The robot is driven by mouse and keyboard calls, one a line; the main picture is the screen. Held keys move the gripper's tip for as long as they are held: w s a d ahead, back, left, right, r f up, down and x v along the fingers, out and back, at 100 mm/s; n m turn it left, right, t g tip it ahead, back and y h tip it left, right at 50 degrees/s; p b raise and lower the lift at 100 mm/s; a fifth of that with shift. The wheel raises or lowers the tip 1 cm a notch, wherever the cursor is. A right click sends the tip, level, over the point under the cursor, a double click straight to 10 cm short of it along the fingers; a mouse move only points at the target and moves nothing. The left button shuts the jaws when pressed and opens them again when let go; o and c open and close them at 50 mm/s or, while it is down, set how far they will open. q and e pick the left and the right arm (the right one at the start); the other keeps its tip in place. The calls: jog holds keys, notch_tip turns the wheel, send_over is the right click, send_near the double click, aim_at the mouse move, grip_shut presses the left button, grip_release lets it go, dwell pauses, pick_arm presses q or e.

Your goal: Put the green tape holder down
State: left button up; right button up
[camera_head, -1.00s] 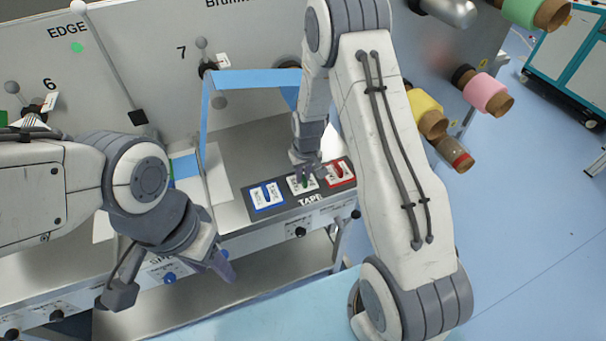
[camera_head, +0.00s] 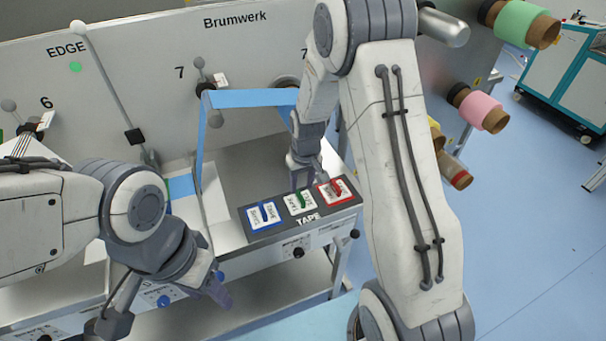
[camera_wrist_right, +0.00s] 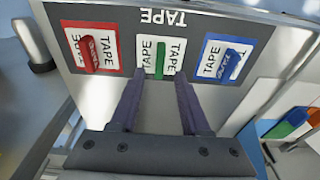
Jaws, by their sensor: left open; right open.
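The green tape holder (camera_head: 302,200) lies in the middle spot of the dark TAPE board (camera_head: 259,235), between the blue holder (camera_head: 264,215) and the red holder (camera_head: 337,187). In the right wrist view the green holder (camera_wrist_right: 159,60) is a green grip on a white card marked TAPE. My right gripper (camera_head: 302,186) is just above it; in the wrist view its two fingers (camera_wrist_right: 160,80) are spread apart, with nothing between them. Whether a fingertip touches the card is unclear. My left gripper (camera_head: 222,292) is open and empty at the front of the machine, away from the board.
A blue strip (camera_head: 250,97) spans above the steel table left of my right arm. Pink (camera_head: 483,112) and green (camera_head: 525,24) rolls stick out of the panel on the right. Bare metal table (camera_head: 240,170) lies behind the board.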

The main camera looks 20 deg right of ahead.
aim_at(303, 201)
notch_tip(303, 201, up, 6)
jog(key=b, duration=0.1)
jog(key=s+a+r+n, duration=0.2)
jog(key=s+a+r, duration=0.3)
jog(key=s+a, duration=0.45)
jog(key=s+a+r+n+g, duration=0.1)
jog(key=s+a+n, duration=0.1)
jog(key=s, duration=0.7)
jog(key=s+a+r+n+y, duration=0.1)
jog(key=s+a, duration=0.3)
jog(key=s, duration=0.5)
jog(key=shift+s+r+n+g, duration=0.4)
jog(key=shift+r+n, duration=0.3)
jog(key=shift+n, duration=0.2)
